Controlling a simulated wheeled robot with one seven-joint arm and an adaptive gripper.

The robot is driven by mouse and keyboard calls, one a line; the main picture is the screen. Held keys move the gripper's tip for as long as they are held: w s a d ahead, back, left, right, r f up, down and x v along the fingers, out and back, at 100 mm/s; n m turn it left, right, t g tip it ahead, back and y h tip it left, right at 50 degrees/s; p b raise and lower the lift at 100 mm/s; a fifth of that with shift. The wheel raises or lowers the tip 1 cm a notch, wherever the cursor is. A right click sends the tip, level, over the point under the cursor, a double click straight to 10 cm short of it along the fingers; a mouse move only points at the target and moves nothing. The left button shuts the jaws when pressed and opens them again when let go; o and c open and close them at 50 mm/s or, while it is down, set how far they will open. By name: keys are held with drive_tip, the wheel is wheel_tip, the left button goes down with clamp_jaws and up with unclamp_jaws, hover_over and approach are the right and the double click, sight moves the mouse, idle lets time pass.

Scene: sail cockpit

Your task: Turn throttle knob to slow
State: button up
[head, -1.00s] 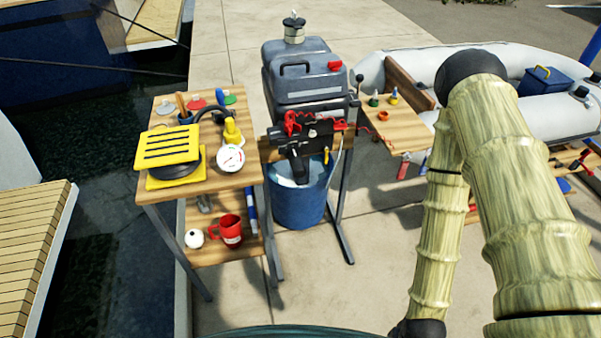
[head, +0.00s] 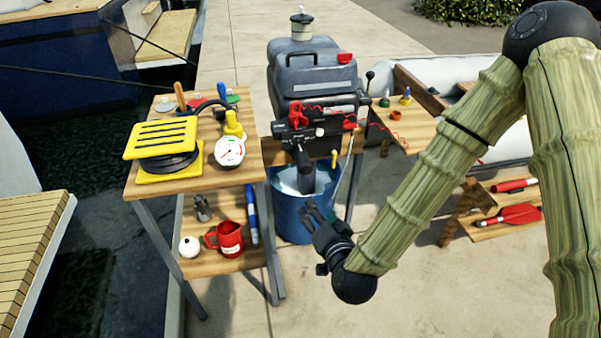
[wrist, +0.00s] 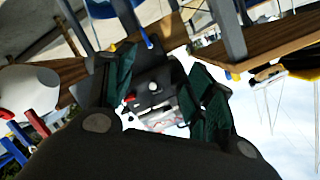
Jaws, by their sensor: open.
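The black outboard motor body (head: 305,135) hangs over a blue bucket (head: 290,215) in the head view. A small pale round knob (head: 319,131) sits on its front face and may be the throttle knob; its marks are too small to read. The pale knob also shows in the wrist view (wrist: 153,87), on a dark face between my fingers but farther off. A red part (wrist: 129,98) lies beside it there. My gripper (head: 314,210) is open and empty, in front of the bucket and below the motor, with its fingers pointing up toward it. It touches nothing that I can see.
A table on the left holds a yellow slatted block (head: 162,138) and a gauge (head: 230,151); a red mug (head: 228,238) stands on its lower shelf. Red flares (head: 510,215) lie on a low bench at right.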

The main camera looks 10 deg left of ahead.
sight(301, 158)
drive_tip(key=w+r+t, duration=0.1)
drive_tip(key=r, duration=0.1)
drive_tip(key=w+a+r+m+t+b, duration=0.1)
drive_tip(key=r, duration=0.2)
drive_tip(key=a+r+t, duration=0.1)
drive_tip(key=r, duration=0.2)
drive_tip(key=shift+w+a+m, duration=0.2)
drive_tip(key=shift+w+m, duration=0.2)
drive_tip(key=x, duration=1)
drive_tip(key=shift+w+a+r, duration=0.1)
drive_tip(key=shift+w+r, duration=0.05)
drive_tip(key=shift+w, duration=0.1)
drive_tip(key=c, duration=1)
